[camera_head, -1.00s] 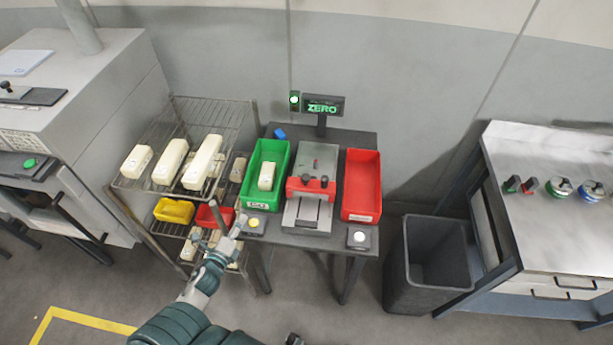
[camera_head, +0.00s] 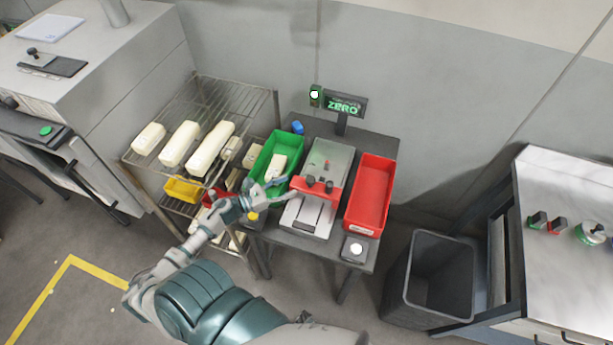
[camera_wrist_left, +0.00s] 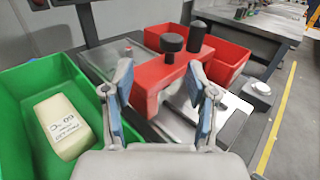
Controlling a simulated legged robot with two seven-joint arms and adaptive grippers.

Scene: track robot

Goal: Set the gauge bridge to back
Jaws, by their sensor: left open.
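The gauge bridge (camera_head: 317,188) is a red block with two dark knobs across the grey gauge plate (camera_head: 332,158). In the head view it sits near the middle of the plate's length. In the left wrist view the red bridge (camera_wrist_left: 160,79) is just ahead, with its dark knobs on top. My left gripper (camera_head: 282,186) is beside the bridge's left end in the head view. In the left wrist view my left gripper (camera_wrist_left: 163,88) is open, its two fingers apart with the bridge's near end between or just beyond them; contact cannot be told. My right gripper is not in view.
A green bin (camera_head: 264,165) with a cream block (camera_head: 277,166) stands left of the gauge, a red bin (camera_head: 370,190) right. A lit sign reading ZERO (camera_head: 345,106) stands behind. A wire rack (camera_head: 235,92) is at left, a grey waste bin (camera_head: 434,270) at right.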

